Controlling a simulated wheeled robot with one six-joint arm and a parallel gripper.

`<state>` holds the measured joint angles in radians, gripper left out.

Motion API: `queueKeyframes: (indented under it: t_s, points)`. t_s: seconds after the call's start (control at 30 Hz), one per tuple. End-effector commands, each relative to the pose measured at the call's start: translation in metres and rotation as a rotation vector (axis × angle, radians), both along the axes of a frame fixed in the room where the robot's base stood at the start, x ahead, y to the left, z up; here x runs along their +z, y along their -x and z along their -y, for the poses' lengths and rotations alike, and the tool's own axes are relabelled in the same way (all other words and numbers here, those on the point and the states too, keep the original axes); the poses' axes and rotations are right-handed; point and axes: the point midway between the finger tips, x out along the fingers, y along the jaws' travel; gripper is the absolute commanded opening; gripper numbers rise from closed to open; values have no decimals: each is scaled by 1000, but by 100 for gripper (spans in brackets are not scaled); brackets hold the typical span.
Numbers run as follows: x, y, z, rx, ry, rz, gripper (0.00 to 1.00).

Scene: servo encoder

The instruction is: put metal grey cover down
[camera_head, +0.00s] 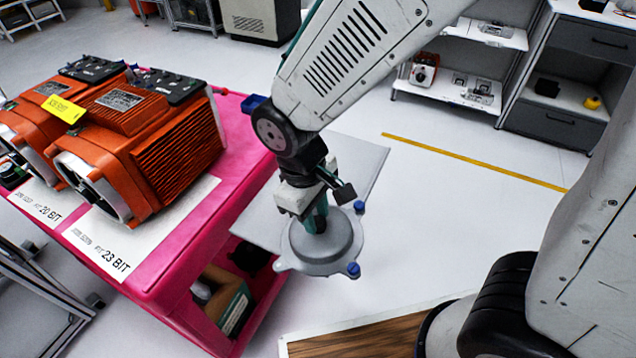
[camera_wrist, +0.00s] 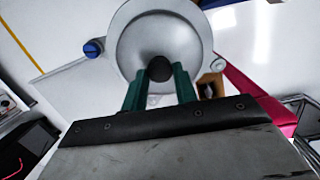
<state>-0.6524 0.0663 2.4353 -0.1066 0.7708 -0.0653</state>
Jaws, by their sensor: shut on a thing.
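The metal grey cover (camera_head: 322,250) is a round disc with small lugs and blue knobs at its edge. It hangs below my gripper (camera_head: 315,218) in the head view, beside the pink cart (camera_head: 205,245) and in front of a light grey panel (camera_head: 362,165) at the cart's right side. My gripper is shut on the cover at its middle. In the wrist view the green fingers (camera_wrist: 160,88) close around a dark knob at the centre of the cover (camera_wrist: 185,38). I cannot tell whether the cover touches the panel.
Orange motors (camera_head: 150,150) stand on the cart's left part, above white labels. Shelves (camera_head: 465,90) and a drawer cabinet (camera_head: 570,95) stand at the back right. A wooden board (camera_head: 370,338) lies at the bottom. Open floor lies right of the cart, with a yellow line (camera_head: 470,160).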

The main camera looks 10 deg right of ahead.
Motion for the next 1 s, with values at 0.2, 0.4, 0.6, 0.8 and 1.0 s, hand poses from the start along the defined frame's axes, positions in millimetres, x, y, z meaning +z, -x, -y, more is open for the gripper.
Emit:
queueKeyframes:
  t_s: [0.2, 0.4, 0.6, 0.8, 1.0]
  points:
    - [1, 46, -38, -224, -109, 59, 7]
    - [0, 43, -44, -287, -129, 74, 7]
    - [-5, -6, -34, -293, -127, 75, 7]
    - [-10, -57, -26, -290, -128, 75, 7]
    - [-12, -87, -21, -285, -128, 76, 7]
